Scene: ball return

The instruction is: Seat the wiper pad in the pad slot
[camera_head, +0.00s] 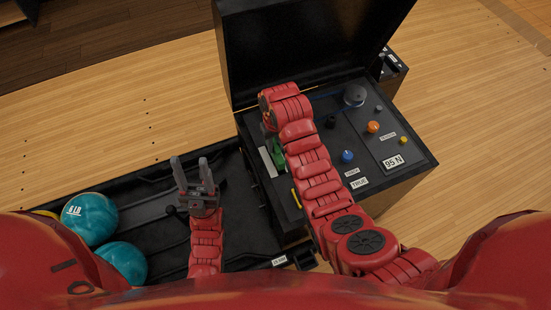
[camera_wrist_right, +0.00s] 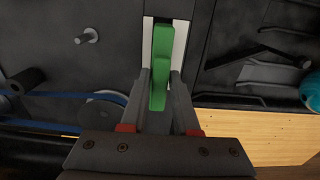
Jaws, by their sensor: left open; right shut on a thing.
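The green wiper pad (camera_wrist_right: 160,62) is between the fingers of my right gripper (camera_wrist_right: 160,88), which is shut on it. In the right wrist view, the pad lies over the pale-edged pad slot (camera_wrist_right: 182,45) in the dark panel; whether it is inside or just above cannot be told. In the head view, the pad (camera_head: 279,152) shows partly beside my right arm, near the pale strip of the slot (camera_head: 267,162); my right fingers are mostly hidden by the arm. My left gripper (camera_head: 190,166) is open and empty, pointing up over the black ball tray.
The black machine has an open lid (camera_head: 310,40) behind the panel. A blue knob (camera_head: 347,156), an orange knob (camera_head: 373,127) and a round metal disc (camera_head: 354,95) sit right of my right arm. Two teal balls (camera_head: 90,218) lie in the tray (camera_head: 160,190) at left.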

